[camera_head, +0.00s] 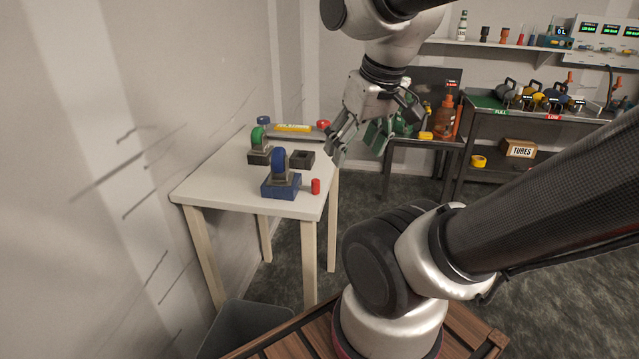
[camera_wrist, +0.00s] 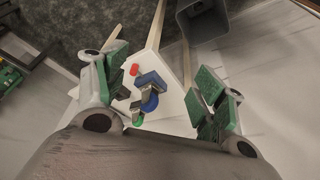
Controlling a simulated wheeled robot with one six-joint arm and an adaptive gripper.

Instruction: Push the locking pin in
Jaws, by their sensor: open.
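A small red cylinder (camera_head: 315,186), which may be the locking pin, stands on the white table (camera_head: 215,188) beside the blue base of a blue-wheeled fixture (camera_head: 280,187). In the wrist view the red piece (camera_wrist: 134,69) shows next to the blue fixture (camera_wrist: 150,80). I cannot tell whether it touches the base or how deep it sits. My gripper (camera_head: 357,143) is open and empty, above and to the right of the table. In the wrist view its green-padded fingers (camera_wrist: 163,78) are spread wide, with the table and fixtures seen between them.
A green-wheeled fixture (camera_head: 258,149) and a dark square block (camera_head: 301,159) stand farther back on the table. A bar with a yellow label (camera_head: 292,128) lies behind them. A grey bin (camera_head: 245,330) is below. A dark bench (camera_head: 505,130) stands at right.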

